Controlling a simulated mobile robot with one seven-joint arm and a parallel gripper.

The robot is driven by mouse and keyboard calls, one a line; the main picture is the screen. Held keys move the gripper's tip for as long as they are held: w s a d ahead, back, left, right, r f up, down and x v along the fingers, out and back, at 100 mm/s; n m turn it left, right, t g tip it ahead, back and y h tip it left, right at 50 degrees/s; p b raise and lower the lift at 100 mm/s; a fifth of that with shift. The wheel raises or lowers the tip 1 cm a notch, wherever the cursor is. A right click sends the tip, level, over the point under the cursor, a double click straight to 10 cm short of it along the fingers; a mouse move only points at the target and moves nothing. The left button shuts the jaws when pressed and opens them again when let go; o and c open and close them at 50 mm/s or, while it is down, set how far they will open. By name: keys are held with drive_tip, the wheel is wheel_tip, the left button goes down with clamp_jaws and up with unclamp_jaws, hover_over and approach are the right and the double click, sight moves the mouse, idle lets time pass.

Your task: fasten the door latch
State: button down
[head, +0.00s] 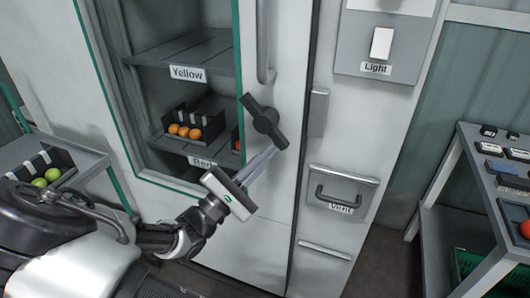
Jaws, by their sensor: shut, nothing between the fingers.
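The door latch (264,121) is a dark lever with a round hub on the pale door (278,199), right of the window. The lever is tilted, upper end left and lower end right, and does not reach the small grey block (318,112) to its right. My gripper (271,152) is shut and empty, its fingertips close below the hub and the lever's lower end. I cannot tell whether they touch it. A dark seam runs along the door's right edge; the door looks closed or nearly so.
A vertical handle (264,40) is above the latch. Behind the window, shelves hold a tray of orange tomatoes (184,131). Green tomatoes (46,177) sit in a tray at left.

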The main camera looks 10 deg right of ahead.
drive_tip(key=n+t+p, duration=0.1)
drive_tip(key=n+p, duration=0.1)
drive_tip(key=s+d+r+n+t+p, duration=0.1)
drive_tip(key=p, duration=0.1)
drive_tip(key=d+n+t+p, duration=0.1)
drive_tip(key=n+p, duration=0.1)
drive_tip(key=shift+s+r+n+y, duration=0.2)
drive_tip(key=shift+r+n+y, duration=0.1)
drive_tip(key=shift+r, duration=0.05)
drive_tip(key=n+t+y+p, duration=0.1)
drive_tip(key=n+p, duration=0.1)
drive_tip(key=d+r+n+t+y+p, duration=0.1)
drive_tip(key=n+t+p, duration=0.1)
drive_tip(key=n, duration=0.1)
drive_tip(key=s+n+t+y+p, duration=0.1)
drive_tip(key=n+t+p, duration=0.1)
drive_tip(key=n, duration=0.1)
drive_tip(key=shift+s+d+r+y, duration=0.1)
drive_tip(key=shift+d+r+y, duration=0.2)
drive_tip(key=shift+d, duration=0.05)
drive_tip(key=shift+s+r+p, duration=0.1)
drive_tip(key=shift+p, duration=0.45)
drive_tip(key=s+a+f+b, duration=0.3)
drive_tip(key=s+a+f, duration=0.2)
drive_tip(key=s+f, duration=0.2)
wheel_tip(320, 180, down, 3)
drive_tip(key=shift+s+a+r, duration=0.15)
